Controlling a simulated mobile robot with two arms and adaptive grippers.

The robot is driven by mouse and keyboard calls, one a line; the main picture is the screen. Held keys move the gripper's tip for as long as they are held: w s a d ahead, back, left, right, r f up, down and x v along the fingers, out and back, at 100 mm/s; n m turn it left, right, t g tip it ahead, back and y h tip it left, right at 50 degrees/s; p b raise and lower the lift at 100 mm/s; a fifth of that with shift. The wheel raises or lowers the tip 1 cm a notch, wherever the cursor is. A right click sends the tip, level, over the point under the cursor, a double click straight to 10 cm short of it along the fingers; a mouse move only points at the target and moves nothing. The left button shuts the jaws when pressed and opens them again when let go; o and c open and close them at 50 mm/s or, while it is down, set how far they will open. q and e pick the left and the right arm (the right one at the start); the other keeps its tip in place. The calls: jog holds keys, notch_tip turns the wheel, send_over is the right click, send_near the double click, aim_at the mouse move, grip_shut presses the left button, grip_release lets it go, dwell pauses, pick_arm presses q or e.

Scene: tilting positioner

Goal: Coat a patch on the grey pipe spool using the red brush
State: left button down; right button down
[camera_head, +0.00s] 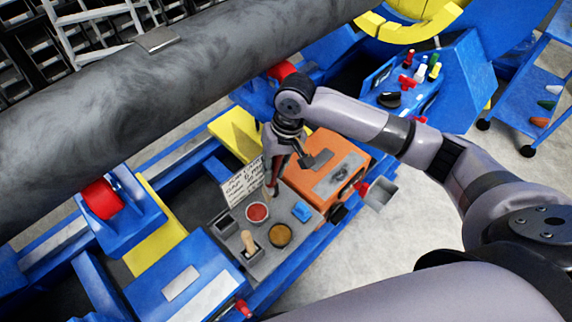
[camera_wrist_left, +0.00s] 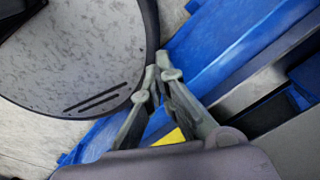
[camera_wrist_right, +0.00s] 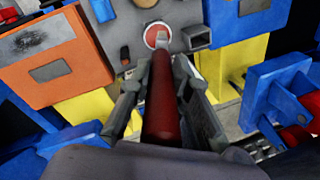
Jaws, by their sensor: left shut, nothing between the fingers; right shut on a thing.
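The grey pipe spool (camera_head: 180,75) runs across the upper left of the head view. My right gripper (camera_head: 274,172) points down above the work tray and is shut on the red brush, whose handle (camera_wrist_right: 162,110) fills the middle of the right wrist view. The brush's far end points toward the pot of red coating (camera_head: 257,212), which also shows in the right wrist view (camera_wrist_right: 157,36). I cannot tell whether the bristles touch the coating. My left gripper (camera_wrist_left: 162,72) is shut and empty in the left wrist view. It is outside the head view.
The grey tray (camera_head: 225,225) also carries a brown pot (camera_head: 281,235), a blue block (camera_head: 301,211) and a wooden-handled tool (camera_head: 248,241). An orange box (camera_head: 325,175) stands beside it, and a lettered sign (camera_head: 243,181) behind. Red rollers (camera_head: 101,199) lie under the pipe.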

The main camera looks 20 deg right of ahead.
jog(key=w+a+f+y+b, duration=0.1)
jog(key=w+f+b, duration=0.2)
jog(key=f, duration=1)
jog(key=b, duration=0.3)
jog(key=shift+a+f+m+y+b, duration=0.3)
jog(key=shift+a, duration=0.05)
jog(key=shift+f, duration=0.5)
dwell(0.5)
jog(key=shift+s+f+p, duration=0.1)
jog(key=shift+p, duration=0.3)
dwell(2.1)
notch_tip(320, 180, up, 7)
jog(key=p, duration=0.8)
jog(key=shift+p, duration=0.3)
dwell(0.5)
